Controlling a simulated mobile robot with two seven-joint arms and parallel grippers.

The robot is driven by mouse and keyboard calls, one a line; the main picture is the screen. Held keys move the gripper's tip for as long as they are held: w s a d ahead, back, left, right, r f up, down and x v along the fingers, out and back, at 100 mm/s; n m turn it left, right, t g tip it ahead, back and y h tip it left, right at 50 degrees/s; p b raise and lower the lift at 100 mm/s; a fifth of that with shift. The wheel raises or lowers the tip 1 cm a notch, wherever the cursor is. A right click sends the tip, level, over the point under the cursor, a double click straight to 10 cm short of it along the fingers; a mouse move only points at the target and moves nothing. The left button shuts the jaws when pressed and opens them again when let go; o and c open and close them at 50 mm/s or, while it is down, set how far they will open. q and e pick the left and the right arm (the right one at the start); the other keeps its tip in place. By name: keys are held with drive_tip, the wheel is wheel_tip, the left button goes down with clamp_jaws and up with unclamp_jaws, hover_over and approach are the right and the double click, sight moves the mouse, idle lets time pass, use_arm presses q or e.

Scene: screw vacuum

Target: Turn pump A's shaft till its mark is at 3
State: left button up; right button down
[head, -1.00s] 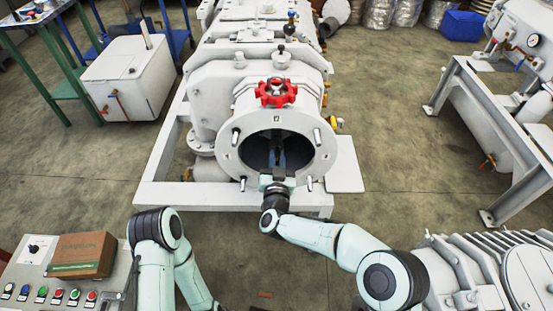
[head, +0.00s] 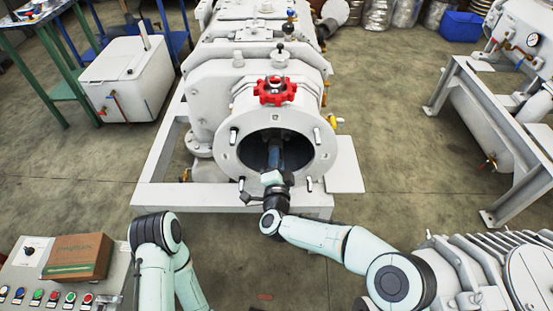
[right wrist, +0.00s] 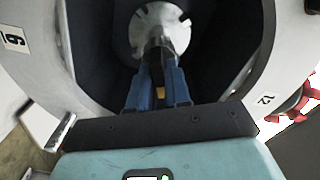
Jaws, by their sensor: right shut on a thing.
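Pump A (head: 225,165) is taken to be the large white pump ahead, with a round open flange facing me. My right gripper (head: 275,150) reaches into the opening. Its blue fingers (right wrist: 158,75) are shut on the dark shaft (right wrist: 158,50), before a pale slotted disc (right wrist: 160,28). A small orange patch shows between the fingers; I cannot tell if it is the mark. My left gripper is out of view.
A red handwheel (head: 275,91) sits above the flange, and studs (head: 318,136) stick out around the ring. A control panel (head: 35,262) with a brown box (head: 78,257) is at lower left. Other white machinery (head: 500,270) stands at right.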

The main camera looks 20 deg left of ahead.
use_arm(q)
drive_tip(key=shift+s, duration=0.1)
use_arm(e)
drive_tip(key=m, duration=0.5)
drive_tip(key=shift+f, duration=0.15)
idle(0.5)
drive_tip(key=c, duration=1.2)
unclamp_jaws()
drive_tip(key=shift+o, duration=0.2)
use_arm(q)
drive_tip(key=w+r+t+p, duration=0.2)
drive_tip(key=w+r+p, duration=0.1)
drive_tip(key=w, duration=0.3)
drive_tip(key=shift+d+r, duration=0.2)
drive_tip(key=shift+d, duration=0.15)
use_arm(e)
drive_tip(key=v, duration=1.3)
drive_tip(key=shift+s, duration=0.2)
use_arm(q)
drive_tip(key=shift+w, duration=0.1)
